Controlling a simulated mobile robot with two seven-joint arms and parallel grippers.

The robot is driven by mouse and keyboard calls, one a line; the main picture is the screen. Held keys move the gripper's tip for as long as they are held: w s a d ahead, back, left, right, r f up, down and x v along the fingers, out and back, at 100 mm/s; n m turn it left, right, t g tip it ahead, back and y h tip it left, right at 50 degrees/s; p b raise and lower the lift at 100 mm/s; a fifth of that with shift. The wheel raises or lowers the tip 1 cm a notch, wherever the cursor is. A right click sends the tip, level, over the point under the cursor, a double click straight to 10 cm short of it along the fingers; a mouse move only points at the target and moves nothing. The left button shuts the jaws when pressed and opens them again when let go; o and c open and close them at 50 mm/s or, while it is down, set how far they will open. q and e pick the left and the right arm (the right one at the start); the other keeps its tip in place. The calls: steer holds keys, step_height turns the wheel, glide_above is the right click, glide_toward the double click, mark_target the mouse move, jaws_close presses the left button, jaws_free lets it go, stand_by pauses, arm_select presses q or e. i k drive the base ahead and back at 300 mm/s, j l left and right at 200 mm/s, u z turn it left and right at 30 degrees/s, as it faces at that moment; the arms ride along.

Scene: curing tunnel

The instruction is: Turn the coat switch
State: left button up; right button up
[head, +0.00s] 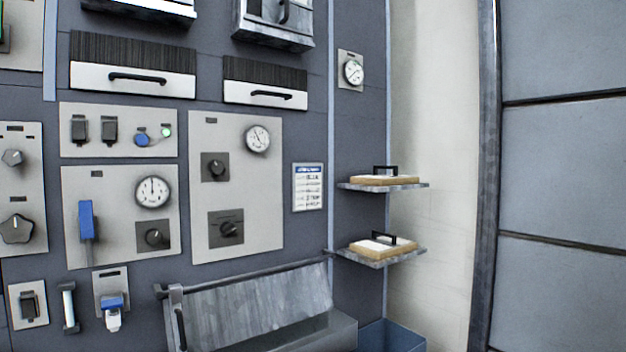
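No label is readable, so I cannot tell which control is the coat switch. In the head view, the middle panel (268,215) carries a gauge (257,139), an upper rotary switch (214,167) and a lower rotary switch (230,229) on dark plates. The panel to its left (110,254) has a round gauge (152,191), a blue lever (86,220) and a rotary knob (153,236). At the left edge are a small grey knob (12,157) and a larger dark knob (17,229). Neither of my grippers is in view.
A metal trough with a bar (262,303) juts out below the panels. Two shelves (383,187) (377,252) hold handled blocks at the right. A blue bin (392,338) stands at the bottom. Above are drawers with black handles (137,78).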

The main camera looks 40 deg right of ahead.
mark_target(228, 229)
steer(key=i+l, duration=0.15)
steer(key=l, duration=0.2)
steer(key=i+l+z, duration=0.15)
steer(key=l, duration=0.25)
steer(key=i+l, duration=0.2)
steer(key=l, duration=0.15)
steer(key=i+l+z, duration=0.1)
steer(key=l, duration=0.25)
steer(key=i, duration=0.05)
